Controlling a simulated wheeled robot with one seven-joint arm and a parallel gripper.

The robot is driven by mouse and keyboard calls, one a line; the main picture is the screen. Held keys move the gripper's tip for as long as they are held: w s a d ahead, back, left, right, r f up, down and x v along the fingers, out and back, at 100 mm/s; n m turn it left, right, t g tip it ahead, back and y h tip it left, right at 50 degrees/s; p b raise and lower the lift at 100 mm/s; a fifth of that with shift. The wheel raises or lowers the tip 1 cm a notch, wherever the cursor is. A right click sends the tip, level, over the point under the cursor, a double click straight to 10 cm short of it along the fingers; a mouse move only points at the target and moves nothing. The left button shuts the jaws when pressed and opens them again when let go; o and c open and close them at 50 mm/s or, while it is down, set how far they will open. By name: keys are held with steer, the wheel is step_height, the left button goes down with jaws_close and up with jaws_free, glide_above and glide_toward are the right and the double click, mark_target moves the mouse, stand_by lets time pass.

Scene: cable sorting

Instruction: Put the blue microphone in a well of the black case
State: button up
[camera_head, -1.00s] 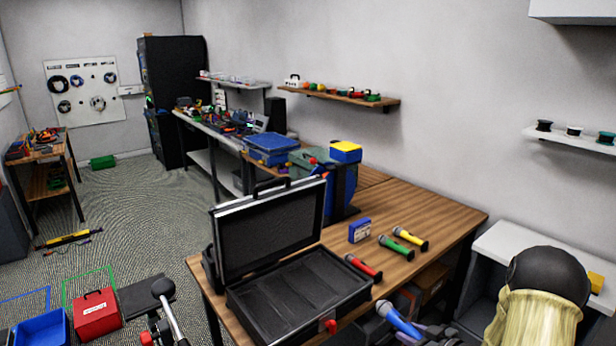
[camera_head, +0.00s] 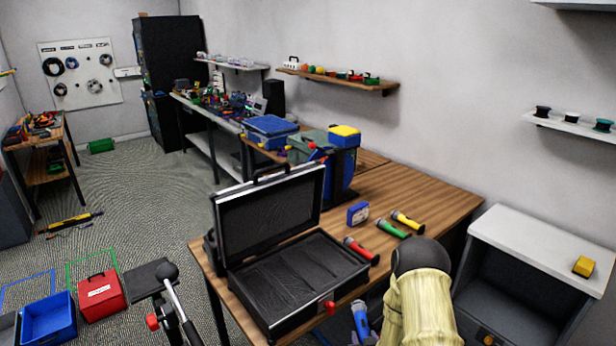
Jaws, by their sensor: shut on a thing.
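The blue microphone (camera_head: 360,318) shows at the bottom of the picture, just in front of the case's front right corner. My gripper (camera_head: 363,335) is shut on it; the jaws are small, dark and partly hidden by my arm and the picture's lower edge. The black case (camera_head: 262,318) stands open on the wooden table, its lid (camera_head: 268,212) raised at the back. Its dark wells (camera_head: 298,272) face up and look empty. The microphone appears apart from the case, but its height above the table edge is hard to tell.
A red microphone (camera_head: 361,251), a green microphone (camera_head: 391,229) and a yellow microphone (camera_head: 407,221) lie right of the case.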

steer(key=shift+s+f, duration=0.1)
steer(key=shift+s, duration=0.1)
steer(key=shift+a, duration=0.1)
steer(key=s+f, duration=0.4)
steer(key=f, duration=0.1)
steer(key=shift+s+f, duration=0.15)
steer(key=shift+f, duration=0.1)
stand_by(0.7)
